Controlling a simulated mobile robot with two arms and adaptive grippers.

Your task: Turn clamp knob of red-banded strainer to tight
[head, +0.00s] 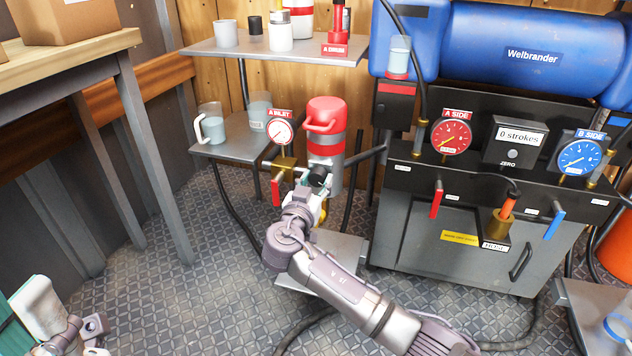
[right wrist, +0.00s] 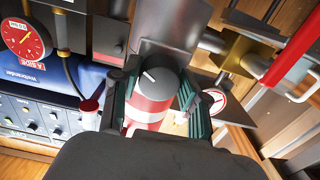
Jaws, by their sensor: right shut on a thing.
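The red-banded strainer (head: 327,146) is an upright grey cylinder with red bands and a red cap with a handle. Its dark clamp knob (head: 319,177) sticks out low on its front. In the right wrist view the knob (right wrist: 160,84) is dark grey with a short white mark, and the strainer's red and white bands show behind it. My right gripper (head: 316,188) reaches the knob from the front. Its two dark green fingers (right wrist: 157,92) are shut on the knob's sides. Part of my left arm (head: 55,315) shows at the lower left; its fingers are not clear.
The inlet gauge (head: 281,131) and a red-handled valve (head: 276,189) stand close left of the strainer. A shelf with cups (head: 228,148) is further left. A dark hose (head: 368,156) runs right of the strainer, beside the pump cabinet (head: 440,225).

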